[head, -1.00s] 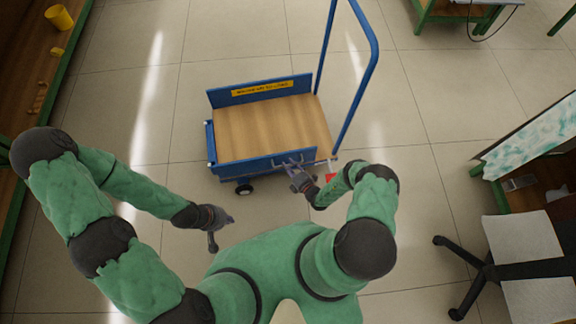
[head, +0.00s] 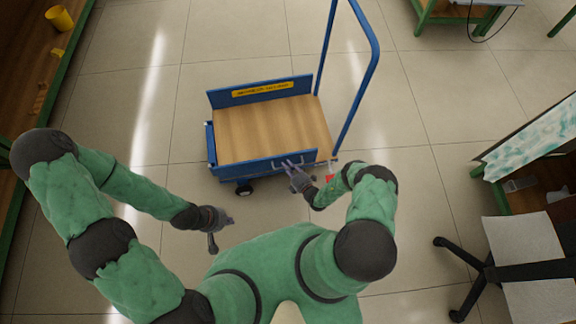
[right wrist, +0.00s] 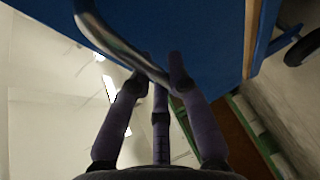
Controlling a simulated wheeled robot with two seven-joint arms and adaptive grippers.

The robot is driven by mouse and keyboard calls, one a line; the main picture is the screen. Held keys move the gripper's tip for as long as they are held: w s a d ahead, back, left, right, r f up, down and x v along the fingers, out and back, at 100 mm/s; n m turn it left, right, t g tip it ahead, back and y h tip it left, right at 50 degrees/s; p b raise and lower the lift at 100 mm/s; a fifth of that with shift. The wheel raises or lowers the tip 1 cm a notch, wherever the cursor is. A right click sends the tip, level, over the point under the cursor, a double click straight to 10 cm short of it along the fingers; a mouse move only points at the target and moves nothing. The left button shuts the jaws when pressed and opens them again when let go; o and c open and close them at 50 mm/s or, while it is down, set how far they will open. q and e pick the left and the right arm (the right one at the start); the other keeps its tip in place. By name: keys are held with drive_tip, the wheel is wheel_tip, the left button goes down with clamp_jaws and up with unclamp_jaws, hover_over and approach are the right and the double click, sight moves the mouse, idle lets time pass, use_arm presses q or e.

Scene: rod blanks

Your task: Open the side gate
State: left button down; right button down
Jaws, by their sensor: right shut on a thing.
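The blue cart has a wooden deck (head: 275,128) and a blue side gate (head: 250,169) along its near side. The gate looks upright against the deck edge. A metal handle (head: 283,162) is on the gate's outer face; in the right wrist view the curved bar (right wrist: 122,45) crosses between the fingers in front of the blue panel (right wrist: 205,35). My right gripper (head: 291,168) is shut on this handle. My left gripper (head: 222,222) hangs apart from the cart, over the floor at lower left; its finger opening is too small to tell.
A blue push handle (head: 371,70) rises at the cart's right end. A far panel (head: 262,91) bears a yellow label. A red piece (head: 329,177) shows near the gate's right end. An office chair (head: 520,250) stands at right. The floor before the cart's left is clear.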

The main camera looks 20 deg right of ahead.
drive_tip(key=s+f, duration=0.4)
drive_tip(key=s, duration=0.1)
drive_tip(key=shift+s+a+f, duration=0.15)
drive_tip(key=shift+s+a, duration=0.25)
idle(0.8)
use_arm(q)
drive_tip(key=m+g+y, duration=0.2)
drive_tip(key=m+y, duration=0.2)
hover_over(244, 165)
drive_tip(key=s, duration=0.1)
wheel_tip(244, 165, down, 8)
drive_tip(key=f, duration=0.3)
drive_tip(key=s+f, duration=0.1)
drive_tip(key=f, duration=0.6)
drive_tip(key=shift+s+d, duration=0.1)
drive_tip(key=shift+s, duration=0.05)
drive_tip(key=shift+s+a+f, duration=0.15)
drive_tip(key=shift+s+f, duration=0.4)
drive_tip(key=shift+s, duration=0.25)
drive_tip(key=shift+s+a+f, duration=0.15)
drive_tip(key=shift+s+f, duration=0.4)
drive_tip(key=shift+s, duration=0.2)
